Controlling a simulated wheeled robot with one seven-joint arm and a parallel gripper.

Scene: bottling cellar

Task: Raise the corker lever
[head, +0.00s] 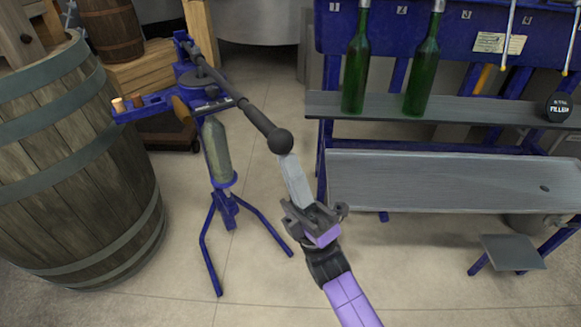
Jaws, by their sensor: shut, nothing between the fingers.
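The blue floor corker (226,207) stands on splayed legs left of the middle of the head view. Its dark corker lever (247,108) runs from the pivot at the head down to the right and ends in a dark ball knob (281,141). A grey-green bottle (217,152) stands upright in the corker under its head. My gripper (287,158) is shut and empty, with its fingertips right at the lower side of the knob. I cannot tell whether they touch it. The knob is outside the fingers.
A large wooden barrel (75,170) stands close on the left. On the right, a blue-framed bench has a grey shelf (460,110) with two green bottles (355,75) and a lower grey top (440,182). Floor around the legs is clear.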

